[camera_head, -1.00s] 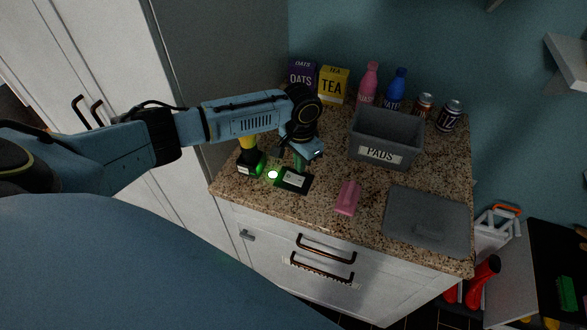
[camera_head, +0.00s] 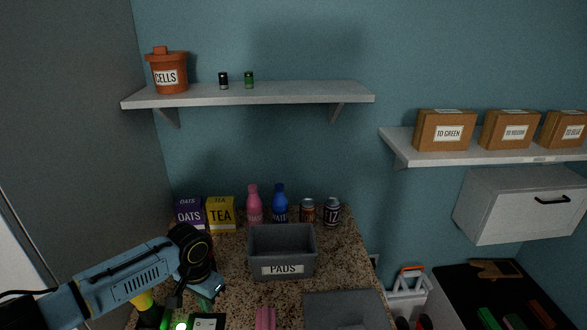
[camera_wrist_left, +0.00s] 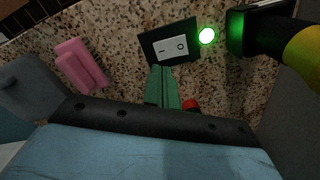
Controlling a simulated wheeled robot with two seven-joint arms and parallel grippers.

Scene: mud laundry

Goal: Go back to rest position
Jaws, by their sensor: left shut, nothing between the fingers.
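My left arm reaches in from the lower left in the head view, over the granite counter (camera_head: 235,290). My left gripper (camera_head: 206,303) hangs above the counter near its front left. A glowing green lamp (camera_wrist_left: 207,36) is beside the plate. My right gripper is not in view.
A grey PADS bin (camera_head: 283,269), a pink block (camera_head: 265,318), and a grey lid (camera_head: 343,308) are on the counter. Boxes, bottles and cans line the back. A black and yellow tool (camera_wrist_left: 298,53) stands close to the gripper. Wall shelves (camera_head: 250,95) are above.

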